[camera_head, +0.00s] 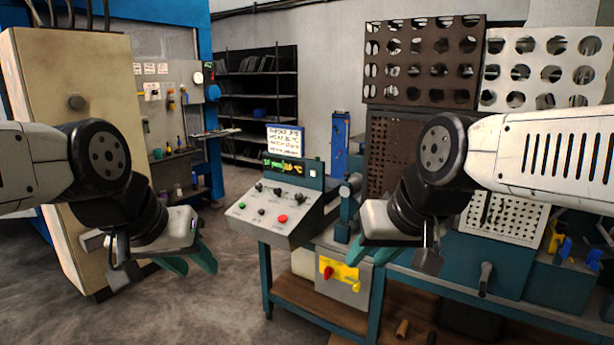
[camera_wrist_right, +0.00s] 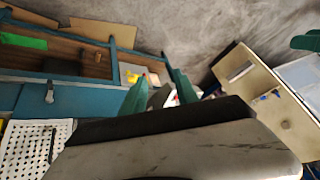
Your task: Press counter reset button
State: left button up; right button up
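The grey sloped control panel (camera_head: 272,218) stands in the middle of the head view, with a green button (camera_head: 242,206), a red button (camera_head: 283,218) and several black knobs. Behind it rises a teal counter box (camera_head: 290,172) with a lit display (camera_head: 283,166) and a small pale square button (camera_head: 312,173) at its right end. Which one is the reset button is not labelled legibly. My left gripper (camera_head: 197,267) is open and empty, left of the panel. My right gripper (camera_head: 362,258) is open and empty, right of the panel; its parted fingers show in the right wrist view (camera_wrist_right: 160,80). Neither touches the panel.
A teal workbench (camera_head: 495,263) extends right, with perforated plates (camera_head: 420,60) above it. A yellow plate with a red switch (camera_head: 338,272) is below the panel. A beige cabinet (camera_head: 75,60) stands left. Floor (camera_head: 215,305) left of the panel is clear.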

grip_shut()
dwell(1.5)
